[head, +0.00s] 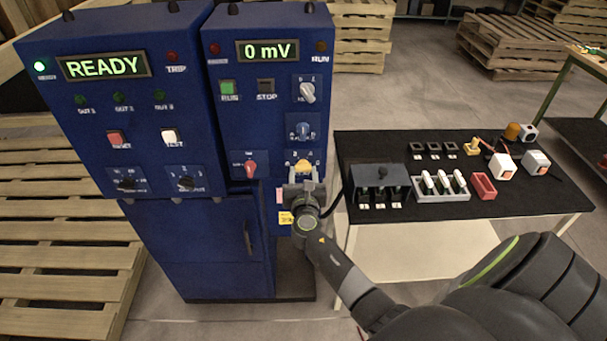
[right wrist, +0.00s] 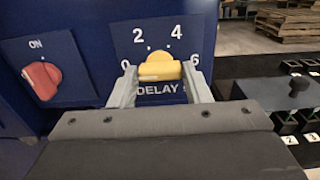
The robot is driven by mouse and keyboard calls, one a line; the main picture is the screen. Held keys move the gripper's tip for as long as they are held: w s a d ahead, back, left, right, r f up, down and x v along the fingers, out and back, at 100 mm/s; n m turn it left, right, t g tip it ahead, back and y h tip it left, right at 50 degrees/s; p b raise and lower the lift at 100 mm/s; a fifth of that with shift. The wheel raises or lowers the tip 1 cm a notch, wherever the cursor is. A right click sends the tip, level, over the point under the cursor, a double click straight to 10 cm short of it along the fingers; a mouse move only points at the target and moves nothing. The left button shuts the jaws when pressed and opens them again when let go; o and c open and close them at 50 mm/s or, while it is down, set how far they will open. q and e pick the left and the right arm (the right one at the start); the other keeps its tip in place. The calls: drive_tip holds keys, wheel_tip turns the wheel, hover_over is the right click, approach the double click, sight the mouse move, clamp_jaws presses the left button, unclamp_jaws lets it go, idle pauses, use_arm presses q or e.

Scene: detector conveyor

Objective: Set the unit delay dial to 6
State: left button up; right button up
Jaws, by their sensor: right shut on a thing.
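The yellow delay dial (head: 303,164) is low on the right blue cabinet. In the right wrist view the dial (right wrist: 160,68) has marks 0, 2, 4 and 6 around it and the word DELAY below. Its grip bar lies about level, between the 0 side and the 6 side. Which end of the bar is the pointer I cannot tell. My right gripper (right wrist: 159,76) is shut on the dial, one finger at each end of the bar. In the head view the right gripper (head: 301,181) covers the panel below the dial. My left gripper is not in view.
A red knob (right wrist: 42,80) marked ON sits left of the dial. The displays read READY (head: 102,66) and 0 mV (head: 267,51). A black-topped table (head: 370,145) with several parts stands at right.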

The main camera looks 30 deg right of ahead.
drive_tip(key=c, duration=0.4)
drive_tip(key=shift+o, duration=0.2)
